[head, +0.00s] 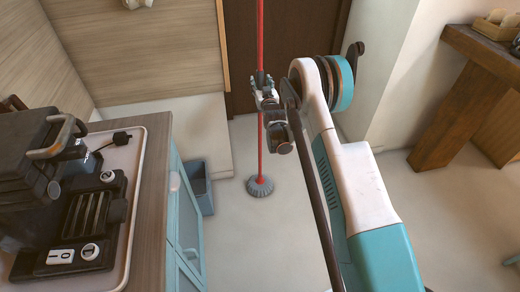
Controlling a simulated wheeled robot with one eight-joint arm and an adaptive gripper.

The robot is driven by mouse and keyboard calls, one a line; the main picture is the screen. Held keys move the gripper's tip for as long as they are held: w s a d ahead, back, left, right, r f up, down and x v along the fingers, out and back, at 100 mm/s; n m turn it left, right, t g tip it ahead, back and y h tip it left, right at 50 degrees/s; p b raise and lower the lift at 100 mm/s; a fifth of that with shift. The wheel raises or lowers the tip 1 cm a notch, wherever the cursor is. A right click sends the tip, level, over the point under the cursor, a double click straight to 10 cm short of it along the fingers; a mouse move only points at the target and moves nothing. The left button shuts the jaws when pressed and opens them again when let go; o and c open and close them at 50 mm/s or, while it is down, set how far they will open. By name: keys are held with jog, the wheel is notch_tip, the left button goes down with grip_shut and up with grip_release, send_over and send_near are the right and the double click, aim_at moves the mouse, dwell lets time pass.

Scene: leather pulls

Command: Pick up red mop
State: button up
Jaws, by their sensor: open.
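The red mop (260,148) stands upright on the floor in the head view, with a long thin red handle and a round grey bristle head (260,187) at the bottom. The handle runs up past the top edge of the picture. My gripper (264,92) is open at the handle, at about its middle in the picture. It overlaps part of the handle. I cannot tell whether the fingers are around the handle or touching it. My arm comes in from the lower right.
A counter (152,200) with a black appliance (75,215) on a tray stands at the left. A grey-blue bin (199,187) is on the floor beside it. A brown door (285,50) is behind the mop. A wooden table (470,90) is at the right. Floor around the mop head is clear.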

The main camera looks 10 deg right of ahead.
aim_at(261, 11)
jog(key=shift+w, duration=1)
grip_shut()
jog(key=shift+r, duration=0.1)
notch_tip(261, 11, up, 30)
jog(key=p, duration=1)
jog(key=shift+f+p, duration=0.25)
jog(key=shift+p, duration=0.15)
jog(key=shift+f, duration=0.1)
